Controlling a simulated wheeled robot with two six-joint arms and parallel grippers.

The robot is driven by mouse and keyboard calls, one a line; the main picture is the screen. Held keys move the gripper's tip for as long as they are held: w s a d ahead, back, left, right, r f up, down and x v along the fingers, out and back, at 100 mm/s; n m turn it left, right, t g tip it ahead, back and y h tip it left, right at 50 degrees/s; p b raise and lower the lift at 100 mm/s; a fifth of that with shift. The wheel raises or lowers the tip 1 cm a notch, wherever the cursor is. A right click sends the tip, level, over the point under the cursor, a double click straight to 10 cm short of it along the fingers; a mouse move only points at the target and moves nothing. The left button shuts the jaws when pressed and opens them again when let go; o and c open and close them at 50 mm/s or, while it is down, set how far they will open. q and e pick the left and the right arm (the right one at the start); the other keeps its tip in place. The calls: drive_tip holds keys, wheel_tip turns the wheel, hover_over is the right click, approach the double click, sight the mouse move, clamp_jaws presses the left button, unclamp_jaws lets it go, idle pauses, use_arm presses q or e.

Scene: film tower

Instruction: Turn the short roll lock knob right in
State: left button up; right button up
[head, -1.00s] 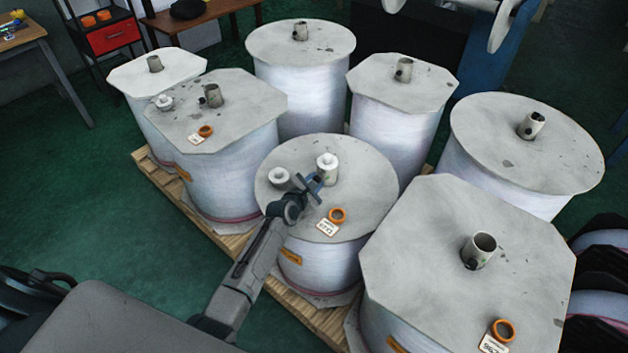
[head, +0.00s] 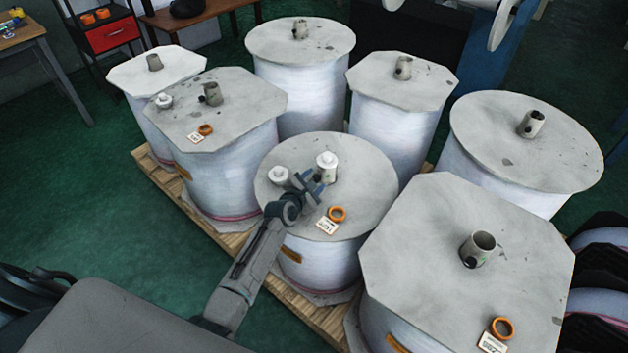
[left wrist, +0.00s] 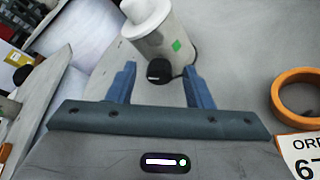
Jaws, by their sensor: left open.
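The short roll (head: 345,231) stands at the front middle of the pallet, with a round grey top. Its core tube with a white cap (head: 326,166) stands up from the top. In the left wrist view, a black lock knob (left wrist: 159,70) sticks out of the side of the core tube (left wrist: 167,45), beside a green mark. My left gripper (head: 322,186) is open, just in front of the tube. In the left wrist view its two blue fingers (left wrist: 159,85) stand either side of the knob, apart from it. My right gripper is not in view.
A second white-capped piece (head: 279,175) stands on the same top, close left of my gripper. An orange ring (head: 337,214) and a paper tag (head: 327,226) lie near it. A larger roll (head: 420,230) stands close on the right.

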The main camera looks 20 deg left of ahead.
use_arm(q)
drive_tip(key=p+v, duration=0.1)
drive_tip(key=v, duration=0.4)
drive_tip(key=shift+s+r, duration=0.1)
drive_tip(key=p+v, duration=0.1)
drive_tip(key=v, duration=0.3)
drive_tip(key=shift+s+a+r, duration=0.1)
drive_tip(key=shift+s, duration=0.3)
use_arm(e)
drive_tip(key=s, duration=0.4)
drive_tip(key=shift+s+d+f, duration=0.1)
